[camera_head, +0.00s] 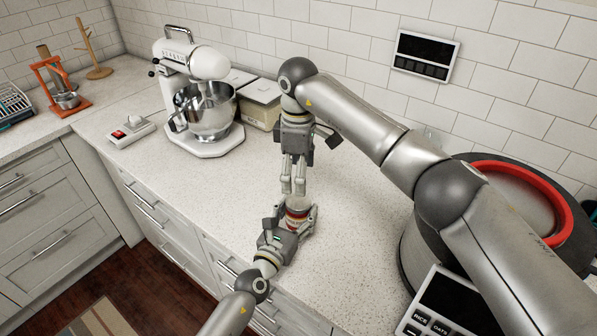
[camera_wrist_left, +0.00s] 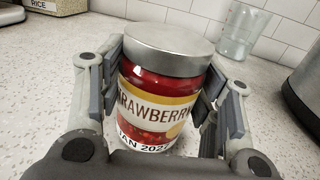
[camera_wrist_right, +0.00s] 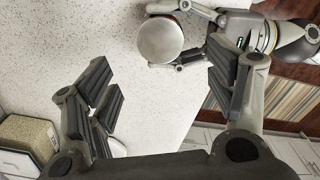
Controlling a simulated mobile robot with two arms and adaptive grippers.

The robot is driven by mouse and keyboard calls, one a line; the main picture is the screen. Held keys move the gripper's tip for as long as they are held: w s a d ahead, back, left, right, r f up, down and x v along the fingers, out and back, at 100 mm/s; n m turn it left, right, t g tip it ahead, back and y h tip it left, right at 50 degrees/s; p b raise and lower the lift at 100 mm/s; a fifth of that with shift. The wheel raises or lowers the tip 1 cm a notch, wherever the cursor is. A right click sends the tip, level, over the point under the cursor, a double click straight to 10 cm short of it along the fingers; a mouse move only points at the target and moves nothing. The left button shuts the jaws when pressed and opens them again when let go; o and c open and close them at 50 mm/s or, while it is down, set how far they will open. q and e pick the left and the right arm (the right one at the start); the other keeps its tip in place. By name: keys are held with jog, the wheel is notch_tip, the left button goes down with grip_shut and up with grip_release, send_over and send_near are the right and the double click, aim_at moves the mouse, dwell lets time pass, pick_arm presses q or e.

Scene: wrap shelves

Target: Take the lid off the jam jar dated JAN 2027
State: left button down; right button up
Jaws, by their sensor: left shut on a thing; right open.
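The strawberry jam jar (camera_wrist_left: 160,85), red with a label reading JAN 2027, stands upright on the counter. It also shows in the head view (camera_head: 296,221). Its flat silver lid (camera_wrist_left: 165,48) sits on top and shows from above in the right wrist view (camera_wrist_right: 168,40). My left gripper (camera_head: 293,224) is shut on the jar's body, with a finger on each side below the lid. My right gripper (camera_head: 293,190) points down just above the jar in the head view. Its fingers are spread and empty in the right wrist view (camera_wrist_right: 165,85), with the lid off beyond them.
A stand mixer (camera_head: 203,95) and lidded food containers (camera_head: 261,103) stand at the back. A large round bin with a red ring (camera_head: 567,200) and a panel marked RICE and OATS (camera_head: 450,305) are at the right. A clear beaker (camera_wrist_left: 241,32) stands behind the jar. The middle counter is clear.

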aim_at(299, 200)
notch_tip(299, 200, down, 8)
jog(key=shift+f, duration=0.1)
dwell(0.4)
jog(key=shift+c, duration=0.2)
